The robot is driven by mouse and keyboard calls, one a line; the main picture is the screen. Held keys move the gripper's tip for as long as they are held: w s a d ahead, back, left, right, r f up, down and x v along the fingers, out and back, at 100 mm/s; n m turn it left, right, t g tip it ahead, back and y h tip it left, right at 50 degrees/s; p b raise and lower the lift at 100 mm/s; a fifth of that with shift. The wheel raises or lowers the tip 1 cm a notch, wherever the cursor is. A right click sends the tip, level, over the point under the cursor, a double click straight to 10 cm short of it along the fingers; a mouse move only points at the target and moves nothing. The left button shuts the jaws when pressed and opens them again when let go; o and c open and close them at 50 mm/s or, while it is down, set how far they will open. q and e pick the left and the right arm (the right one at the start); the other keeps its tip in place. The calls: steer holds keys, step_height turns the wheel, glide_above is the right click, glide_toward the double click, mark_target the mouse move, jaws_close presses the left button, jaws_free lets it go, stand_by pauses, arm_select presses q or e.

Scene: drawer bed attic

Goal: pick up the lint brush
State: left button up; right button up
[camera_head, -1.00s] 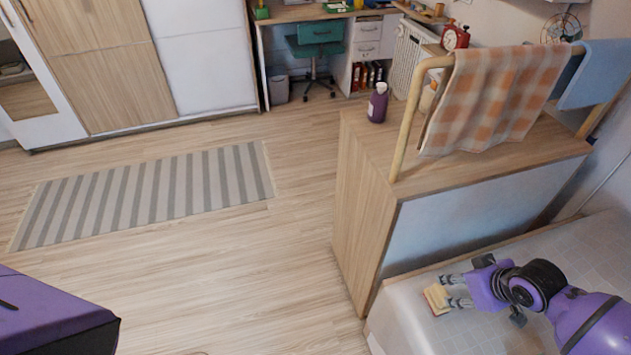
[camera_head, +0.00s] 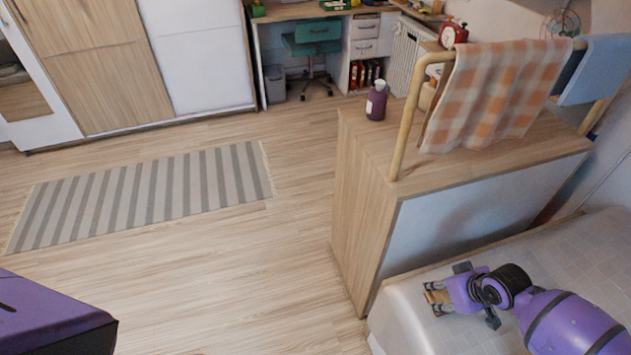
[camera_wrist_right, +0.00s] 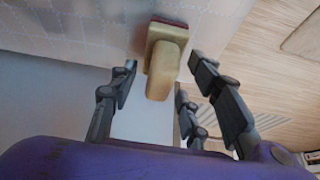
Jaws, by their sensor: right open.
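The lint brush (camera_wrist_right: 163,62), a tan, wood-coloured piece with a dark red edge at its far end, lies on the light quilted bed cover. In the wrist view its near end reaches between the fingers of my right gripper (camera_wrist_right: 158,78). The fingers are open, with one on its left and others on its right, and gaps show beside it. In the head view my right gripper (camera_head: 433,298) is low over the bed's near left corner and hides most of the brush. My left gripper is not in view.
The bed (camera_head: 562,257) fills the lower right. A wooden cabinet (camera_head: 362,215) with a rail, a checked cloth (camera_head: 492,95) and a purple bottle (camera_head: 376,101) stands behind it. A striped rug (camera_head: 140,195) lies on the open floor at left.

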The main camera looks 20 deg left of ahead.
mark_target(444, 291)
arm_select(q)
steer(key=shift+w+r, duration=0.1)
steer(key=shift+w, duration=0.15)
arm_select(e)
steer(key=shift+c, duration=0.2)
jaws_close()
steer(key=shift+r, duration=0.5)
step_height(444, 291, up, 3)
steer(key=shift+w+f, duration=0.1)
steer(key=shift+f, duration=0.1)
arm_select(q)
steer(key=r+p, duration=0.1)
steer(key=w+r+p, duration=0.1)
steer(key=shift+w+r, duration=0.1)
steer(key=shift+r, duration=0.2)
arm_select(e)
steer(key=s+d+r, duration=0.3)
steer(key=s+r, duration=0.6)
steer(key=s, duration=0.4)
steer(key=shift+s+d+r, duration=0.2)
steer(key=shift+s+r, duration=0.05)
steer(key=shift+s, duration=0.1)
